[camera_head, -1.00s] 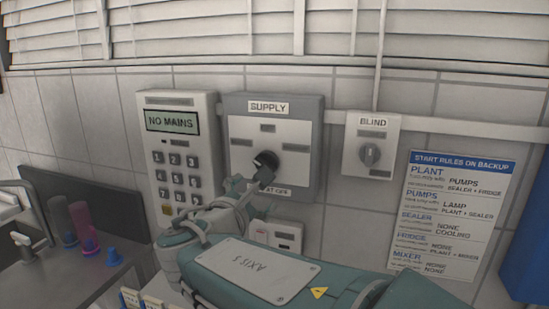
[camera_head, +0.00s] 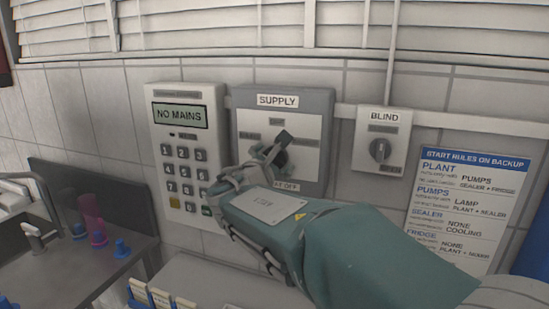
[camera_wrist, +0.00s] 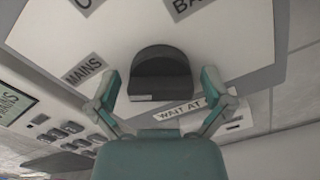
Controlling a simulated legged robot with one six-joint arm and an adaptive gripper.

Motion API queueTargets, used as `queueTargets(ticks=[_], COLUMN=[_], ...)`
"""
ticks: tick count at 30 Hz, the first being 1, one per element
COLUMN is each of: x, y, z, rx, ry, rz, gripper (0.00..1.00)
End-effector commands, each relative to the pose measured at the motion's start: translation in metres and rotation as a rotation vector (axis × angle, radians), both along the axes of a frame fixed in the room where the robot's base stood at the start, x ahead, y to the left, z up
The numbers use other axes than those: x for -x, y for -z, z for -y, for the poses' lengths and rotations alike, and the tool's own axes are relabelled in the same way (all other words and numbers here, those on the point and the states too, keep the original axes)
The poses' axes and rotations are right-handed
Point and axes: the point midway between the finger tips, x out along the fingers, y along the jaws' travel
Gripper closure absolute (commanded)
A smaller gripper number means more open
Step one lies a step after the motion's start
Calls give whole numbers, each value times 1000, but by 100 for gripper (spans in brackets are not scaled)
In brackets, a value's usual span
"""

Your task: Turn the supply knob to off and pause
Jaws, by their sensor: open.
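The supply panel (camera_head: 312,108) is a grey box with a white plate on the tiled wall. Its dark round supply knob (camera_wrist: 160,72) shows large in the wrist view, near labels reading "MAINS" and "WAIT AT". In the head view the knob is mostly hidden behind my gripper (camera_head: 272,150). In the wrist view my gripper (camera_wrist: 160,84) is open, with one finger on each side of the knob. Small gaps show between the fingers and the knob; depth is hard to judge. I cannot tell which position the knob points to.
A keypad (camera_head: 188,150) reading "NO MAINS" is left of the panel. The blind switch (camera_head: 380,150) and a rules sheet (camera_head: 470,200) are to the right. A bench with colored pieces (camera_head: 95,225) stands lower left.

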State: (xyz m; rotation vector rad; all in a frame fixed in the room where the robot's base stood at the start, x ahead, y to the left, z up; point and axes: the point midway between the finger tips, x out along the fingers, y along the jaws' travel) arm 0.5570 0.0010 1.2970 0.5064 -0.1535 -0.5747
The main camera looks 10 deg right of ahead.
Motion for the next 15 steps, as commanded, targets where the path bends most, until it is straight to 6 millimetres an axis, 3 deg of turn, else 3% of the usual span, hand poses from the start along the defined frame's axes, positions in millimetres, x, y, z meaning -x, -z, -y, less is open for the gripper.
queueTargets(ticks=[7, 12, 15], x=[-1, -1, -1], y=[0, 0, 0], z=[0, 0, 0], rx=[-1, -1, -1], ry=[0, 0, -1], rz=[1, 1, 1], gripper=[0, 71, 71])
